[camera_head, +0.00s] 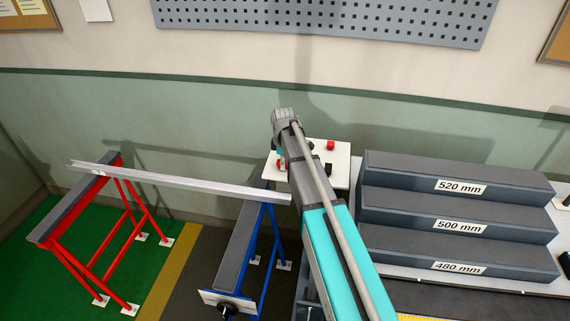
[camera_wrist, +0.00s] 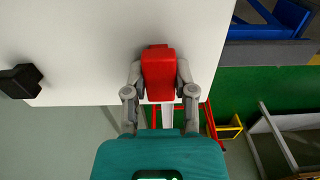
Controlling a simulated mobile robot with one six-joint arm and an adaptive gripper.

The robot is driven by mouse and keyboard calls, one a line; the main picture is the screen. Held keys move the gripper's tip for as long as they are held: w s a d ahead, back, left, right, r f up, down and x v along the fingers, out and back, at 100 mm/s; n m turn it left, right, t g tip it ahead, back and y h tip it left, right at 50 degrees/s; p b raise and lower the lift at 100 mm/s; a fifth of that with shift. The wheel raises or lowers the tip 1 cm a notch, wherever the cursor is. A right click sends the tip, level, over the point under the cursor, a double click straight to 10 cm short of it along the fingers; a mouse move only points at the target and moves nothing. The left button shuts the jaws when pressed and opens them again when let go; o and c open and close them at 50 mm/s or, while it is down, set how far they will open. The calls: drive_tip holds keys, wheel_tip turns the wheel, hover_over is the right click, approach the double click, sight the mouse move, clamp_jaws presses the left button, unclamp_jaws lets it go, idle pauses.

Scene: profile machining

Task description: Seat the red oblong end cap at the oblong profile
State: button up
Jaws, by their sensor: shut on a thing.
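My gripper (camera_wrist: 158,78) is shut on a red end cap (camera_wrist: 158,72) in the wrist view, with one grey finger on each side of it. The cap is over or on the white table top (camera_wrist: 80,35); I cannot tell whether it touches it. In the head view, a red piece (camera_head: 281,164) shows beside my arm, which mostly hides my gripper there. A long silvery profile (camera_head: 180,181) lies across a red trestle (camera_head: 75,205) and a blue trestle (camera_head: 240,250). Its right end is next to my arm; its end opening cannot be made out.
Another red piece (camera_head: 331,145) and a black piece (camera_head: 328,169) stand on the white table (camera_head: 342,157). A black piece (camera_wrist: 20,80) is at the left in the wrist view. Dark steps (camera_head: 455,215) marked 520, 500 and 480 mm stand at right. A pegboard (camera_head: 320,18) hangs behind.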

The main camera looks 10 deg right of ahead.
drive_tip(key=shift+r, duration=0.15)
wheel_tip(320, 180, up, 3)
drive_tip(key=p, duration=0.3)
drive_tip(key=s+d+r+p, duration=0.2)
drive_tip(key=s+r+p, duration=0.7)
drive_tip(key=s, duration=0.4)
drive_tip(key=shift+s+d+r+p, duration=0.25)
drive_tip(key=shift+s+r+p, duration=0.15)
drive_tip(key=shift+p, duration=0.1)
drive_tip(key=shift+w+r+p, duration=0.1)
drive_tip(key=shift+r+p, duration=0.5)
